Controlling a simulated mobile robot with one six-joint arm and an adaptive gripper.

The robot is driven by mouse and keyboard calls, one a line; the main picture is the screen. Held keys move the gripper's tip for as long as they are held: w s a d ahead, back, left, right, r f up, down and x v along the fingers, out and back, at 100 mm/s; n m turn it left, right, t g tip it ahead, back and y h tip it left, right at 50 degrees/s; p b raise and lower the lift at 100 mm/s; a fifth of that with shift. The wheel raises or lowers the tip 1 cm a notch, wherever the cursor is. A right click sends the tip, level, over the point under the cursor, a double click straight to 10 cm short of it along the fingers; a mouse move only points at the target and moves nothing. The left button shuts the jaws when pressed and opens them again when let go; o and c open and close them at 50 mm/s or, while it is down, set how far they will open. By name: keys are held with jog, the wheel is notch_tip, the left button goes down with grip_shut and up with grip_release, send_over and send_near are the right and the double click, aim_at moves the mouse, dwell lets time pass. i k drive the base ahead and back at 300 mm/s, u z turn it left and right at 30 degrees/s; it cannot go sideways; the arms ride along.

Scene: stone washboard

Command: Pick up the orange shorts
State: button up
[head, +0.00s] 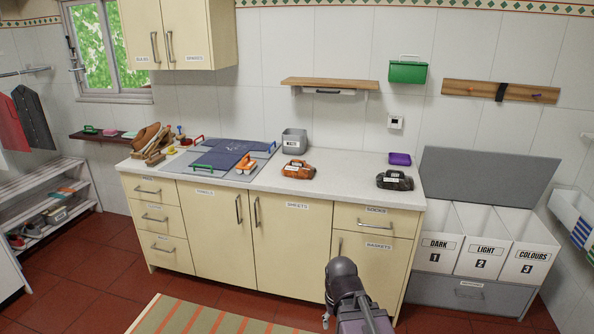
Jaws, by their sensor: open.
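No garment that I can clearly make out as orange shorts shows in the head view. An orange and dark rounded item (298,170) with a white label sits on the pale worktop (345,170), right of the washboard; I cannot tell whether it is cloth. A smaller orange item (246,165) lies on the right part of the blue-grey washboard (218,158). My arm rises at the bottom centre, in front of the cupboards and well short of the worktop. My gripper's fingertips do not show.
A grey waste bin (294,141), a dark labelled item (394,180) and a purple box (400,159) stand on the worktop. White laundry bins (485,255) stand at the right. A striped rug (200,316) lies on the red floor. A shoe rack (45,205) is at the left.

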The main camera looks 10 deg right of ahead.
aim_at(298, 169)
jog(key=z, duration=0.05)
jog(key=i, duration=0.9)
jog(key=u, duration=1.3)
jog(key=i, duration=0.55)
jog(key=z, duration=0.15)
